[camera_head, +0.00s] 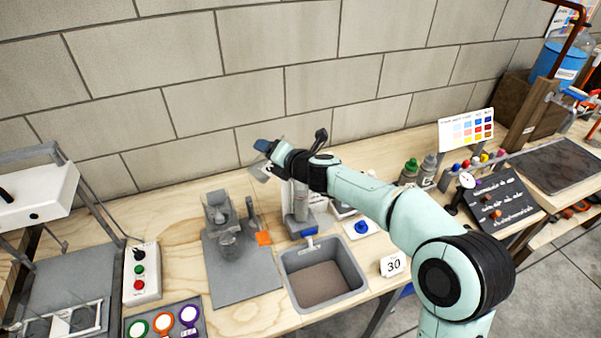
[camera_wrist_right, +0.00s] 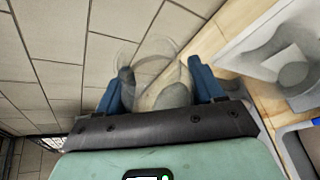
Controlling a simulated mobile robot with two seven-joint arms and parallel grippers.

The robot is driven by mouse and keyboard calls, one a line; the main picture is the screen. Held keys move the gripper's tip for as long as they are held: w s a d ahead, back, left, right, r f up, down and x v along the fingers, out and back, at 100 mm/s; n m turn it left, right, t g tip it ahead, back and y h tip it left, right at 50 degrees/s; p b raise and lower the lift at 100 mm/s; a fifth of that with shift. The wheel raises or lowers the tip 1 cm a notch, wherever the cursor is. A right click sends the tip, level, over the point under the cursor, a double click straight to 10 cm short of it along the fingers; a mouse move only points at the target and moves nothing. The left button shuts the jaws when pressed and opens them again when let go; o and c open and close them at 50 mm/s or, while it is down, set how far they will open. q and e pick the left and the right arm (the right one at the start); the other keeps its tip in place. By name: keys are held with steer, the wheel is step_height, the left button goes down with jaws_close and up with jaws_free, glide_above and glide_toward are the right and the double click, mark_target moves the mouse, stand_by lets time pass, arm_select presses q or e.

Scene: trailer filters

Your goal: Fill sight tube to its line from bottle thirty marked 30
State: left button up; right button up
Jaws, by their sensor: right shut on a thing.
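My right gripper (camera_head: 266,147) reaches in from the right, above the back of the bench. In the right wrist view its blue fingers (camera_wrist_right: 161,88) are closed around a translucent, round-rimmed vessel (camera_wrist_right: 168,94), which looks like a bottle. It is tilted, and I cannot read a mark or see its liquid level. A grey stand with a clear vessel (camera_head: 217,210) sits on a grey mat, left of my gripper. I cannot make out the sight tube's line. My left gripper is out of view.
A grey sink (camera_head: 357,287) lies in front of my arm. A control box with coloured buttons (camera_head: 142,272) and a tray of coloured rings (camera_head: 164,322) are at left. Bottles (camera_head: 409,170), a colour chart (camera_head: 466,130) and a dark board (camera_head: 501,203) are at right.

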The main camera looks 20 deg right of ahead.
steer(key=shift+s+r, duration=0.25)
steer(key=shift+s, duration=0.1)
steer(key=shift+w, duration=0.35)
steer(key=shift+s, duration=0.35)
steer(key=shift+w+a+m, duration=0.1)
steer(key=shift+w+m, duration=0.2)
steer(key=shift+s, duration=0.3)
steer(key=shift+w, duration=0.3)
steer(key=shift+s+y, duration=0.25)
steer(key=shift+y, duration=0.05)
steer(key=shift+w+a+f, duration=0.1)
steer(key=shift+w, duration=0.15)
steer(key=shift+s+d+m+b, duration=0.2)
steer(key=shift+s+m+b, duration=0.05)
steer(key=shift+m+b, duration=0.05)
steer(key=shift+w+a, duration=0.25)
steer(key=shift+s+d+f, duration=0.1)
steer(key=shift+s+d, duration=0.15)
steer(key=shift+w+a, duration=0.2)
steer(key=shift+a, duration=0.1)
steer(key=shift+d, duration=0.1)
